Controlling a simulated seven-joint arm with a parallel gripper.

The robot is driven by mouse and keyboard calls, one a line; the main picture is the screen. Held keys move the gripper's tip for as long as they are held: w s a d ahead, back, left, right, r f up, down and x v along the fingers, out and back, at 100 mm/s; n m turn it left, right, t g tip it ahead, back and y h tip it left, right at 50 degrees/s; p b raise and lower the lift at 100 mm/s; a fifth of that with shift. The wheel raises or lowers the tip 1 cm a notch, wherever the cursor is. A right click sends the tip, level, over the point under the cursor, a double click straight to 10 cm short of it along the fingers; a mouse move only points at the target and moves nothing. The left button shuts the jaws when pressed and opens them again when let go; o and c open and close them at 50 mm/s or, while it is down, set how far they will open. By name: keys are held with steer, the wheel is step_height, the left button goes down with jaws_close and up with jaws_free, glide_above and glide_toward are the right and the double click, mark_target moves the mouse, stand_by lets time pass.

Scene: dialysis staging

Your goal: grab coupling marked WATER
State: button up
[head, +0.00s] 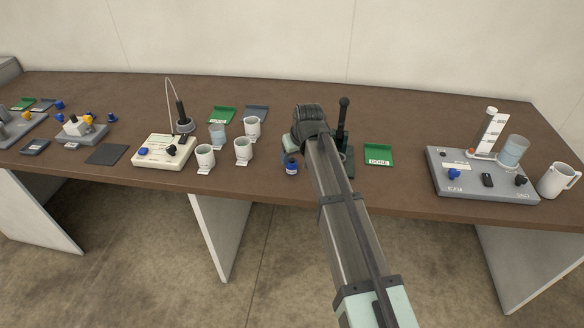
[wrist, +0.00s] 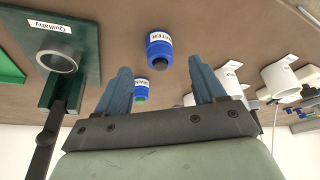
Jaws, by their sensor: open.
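A blue coupling (wrist: 159,49) with a white label ending in "TER" stands on the table, just beyond my fingertips in the wrist view. The start of its label is not clear. My gripper (wrist: 160,65) is open and empty, its two blue-grey fingers spread to either side below this coupling in that picture. A second blue coupling (wrist: 141,85) shows between the fingers near the left one, its label mostly hidden. In the head view one blue coupling (head: 291,167) stands near the table's front edge beside my arm, which hides much of that area.
A dark green stand (wrist: 85,45) labelled "Quillaby", with a black lever (head: 343,120), stands close to my gripper. White mugs (head: 243,150) stand to the left in the head view. A green tray (head: 378,154) lies right of the stand, with clear table beyond it.

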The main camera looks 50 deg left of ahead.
mark_target(293, 161)
steer(key=shift+w+a+x, duration=0.1)
steer(key=shift+a+x, duration=0.05)
steer(key=shift+x, duration=1.15)
steer(key=shift+w+a+x, duration=0.15)
steer(key=shift+x, duration=1.15)
steer(key=shift+r, duration=0.2)
steer(key=c, duration=1.1)
steer(key=shift+c, duration=0.2)
